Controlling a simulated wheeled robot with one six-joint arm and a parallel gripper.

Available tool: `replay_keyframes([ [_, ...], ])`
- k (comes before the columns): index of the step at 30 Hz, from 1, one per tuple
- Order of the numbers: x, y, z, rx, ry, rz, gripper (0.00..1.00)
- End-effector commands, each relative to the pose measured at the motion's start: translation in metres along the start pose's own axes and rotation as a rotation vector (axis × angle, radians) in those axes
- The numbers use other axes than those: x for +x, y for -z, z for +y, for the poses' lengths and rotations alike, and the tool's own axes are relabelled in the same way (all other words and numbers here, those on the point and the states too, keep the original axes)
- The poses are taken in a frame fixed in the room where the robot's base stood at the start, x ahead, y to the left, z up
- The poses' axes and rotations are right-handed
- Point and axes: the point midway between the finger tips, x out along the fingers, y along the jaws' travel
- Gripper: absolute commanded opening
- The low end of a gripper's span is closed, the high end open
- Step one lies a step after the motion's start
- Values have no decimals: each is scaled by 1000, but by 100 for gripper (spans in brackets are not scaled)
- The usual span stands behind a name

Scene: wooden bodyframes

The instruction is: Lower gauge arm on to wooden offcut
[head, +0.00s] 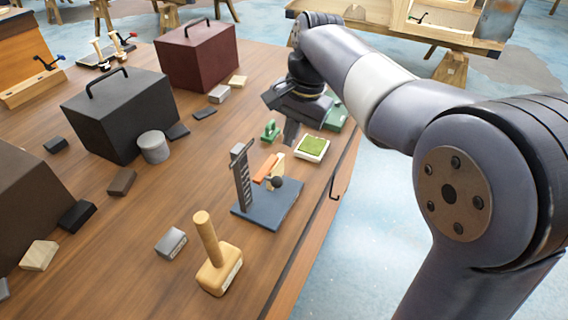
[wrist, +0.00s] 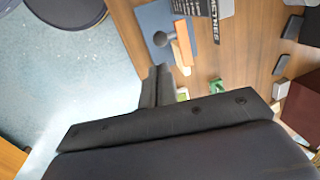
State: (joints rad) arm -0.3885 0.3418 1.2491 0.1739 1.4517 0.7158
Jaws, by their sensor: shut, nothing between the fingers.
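The gauge stands on a blue-grey base (head: 262,213) with a dark upright scale (head: 242,178). Its orange gauge arm (head: 266,168) reaches out from the upright and slopes, with a dark ball knob (head: 276,183) near it. The pale wooden offcut (head: 279,163) stands behind the arm; I cannot tell whether they touch. My gripper (head: 291,134) is shut and empty, above and beyond the gauge. In the wrist view my gripper (wrist: 157,84) is below the orange arm (wrist: 184,42) and the knob (wrist: 160,39), apart from both. The base (wrist: 152,16) shows there too.
A green-topped pad (head: 313,147) and a small green item (head: 270,130) lie near my gripper. A wooden mallet (head: 219,270) stands in front of the gauge. A black box (head: 122,115), a dark red box (head: 197,55) and a grey tin (head: 153,147) stand left. The table's edge runs along the right.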

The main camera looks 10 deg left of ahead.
Motion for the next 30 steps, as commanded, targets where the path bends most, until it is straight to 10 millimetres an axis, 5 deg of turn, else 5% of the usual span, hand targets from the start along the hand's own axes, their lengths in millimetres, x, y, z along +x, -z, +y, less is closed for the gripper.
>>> replay_keyframes([
  [9,69,-1,1,0,-4,-4,0],
  [15,99,0,1,0,-3,-2,0],
  [30,112,0,1,0,0,1,0],
])
